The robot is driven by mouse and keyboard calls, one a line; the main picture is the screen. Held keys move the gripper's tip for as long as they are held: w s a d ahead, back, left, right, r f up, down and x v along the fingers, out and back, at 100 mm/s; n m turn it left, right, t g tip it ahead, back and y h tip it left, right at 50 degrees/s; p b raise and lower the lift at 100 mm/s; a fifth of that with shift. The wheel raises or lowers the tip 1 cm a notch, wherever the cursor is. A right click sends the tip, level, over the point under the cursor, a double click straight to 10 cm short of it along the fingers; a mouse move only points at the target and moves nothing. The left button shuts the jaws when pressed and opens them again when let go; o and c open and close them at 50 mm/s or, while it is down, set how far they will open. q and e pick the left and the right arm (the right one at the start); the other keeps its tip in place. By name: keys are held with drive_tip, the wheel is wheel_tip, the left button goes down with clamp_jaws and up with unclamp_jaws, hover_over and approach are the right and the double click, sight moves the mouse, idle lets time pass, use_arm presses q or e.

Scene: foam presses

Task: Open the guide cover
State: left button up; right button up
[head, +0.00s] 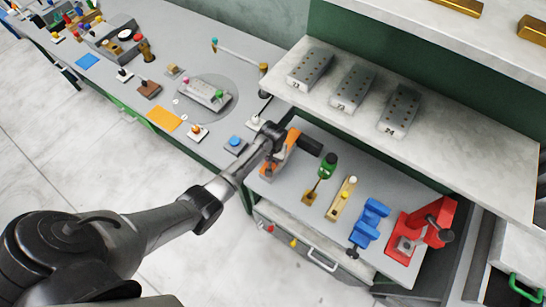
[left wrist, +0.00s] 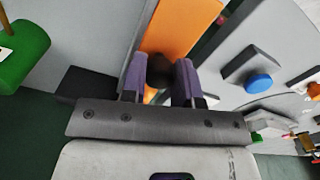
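An orange part (head: 280,158), likely the guide cover, stands at the left end of the bench under the pale shelf. My left gripper (head: 293,143) is beside its upper end in the head view, partly hidden by my wrist. In the left wrist view the orange plate (left wrist: 178,30) lies just beyond the fingers. A dark round knob (left wrist: 160,68) sits between the two purple fingers of the left gripper (left wrist: 160,75). The fingers are close together and appear to touch both sides of the knob. My right gripper is in neither view.
Right of the orange part stand a green-topped tool (head: 328,166), a tan fixture (head: 342,198), a blue fixture (head: 369,226) and a red press (head: 424,228). The shelf (head: 440,150) overhangs the bench. A blue button (head: 235,141) is to the left.

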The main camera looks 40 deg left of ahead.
use_arm(q)
clamp_jaws()
drive_tip(key=w+d+p, duration=0.1)
drive_tip(key=d+p, duration=0.1)
drive_tip(key=d, duration=0.7)
drive_tip(key=shift+d, duration=0.15)
drive_tip(key=shift+w, duration=0.1)
drive_tip(key=o, duration=0.5)
unclamp_jaws()
drive_tip(key=shift+o, duration=0.2)
wheel_tip(320, 180, up, 12)
drive_tip(key=shift+p, duration=0.35)
